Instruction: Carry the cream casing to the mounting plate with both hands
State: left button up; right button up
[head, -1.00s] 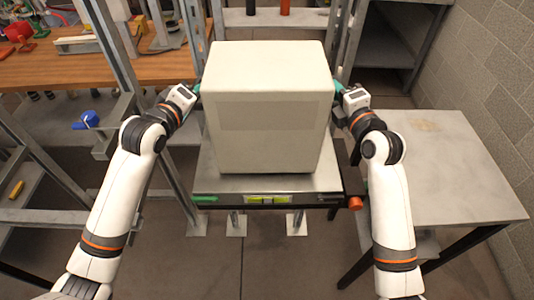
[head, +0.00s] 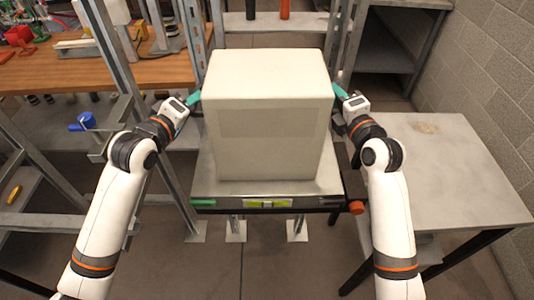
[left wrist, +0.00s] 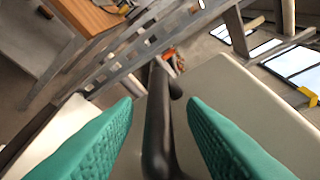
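The cream casing (head: 268,120), a large upright box, stands on a grey metal-topped stand (head: 205,180) in the middle of the head view. My left gripper (head: 193,98) is at the casing's left side, its teal fingers angled toward it. In the left wrist view the teal fingers (left wrist: 160,102) are wide apart, with a dark bar (left wrist: 158,120) between them; I see no clamping on it. My right gripper (head: 339,90) is at the casing's right side; its finger gap is not clear. I cannot pick out the mounting plate with certainty.
A grey side table (head: 450,165) stands to the right, beside a block wall. A wooden bench (head: 100,75) with tools and metal uprights is at the left. An orange-red knob (head: 356,207) sticks out at the stand's front right corner.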

jog(key=shift+s, duration=0.2)
pick_arm(q)
jog(key=v, duration=0.9)
jog(key=shift+s, duration=0.2)
pick_arm(e)
jog(key=v, duration=1.1)
jog(key=shift+s, duration=0.35)
pick_arm(q)
jog(key=shift+a, duration=0.15)
pick_arm(e)
jog(key=shift+d+r, duration=0.1)
jog(key=shift+d, duration=0.05)
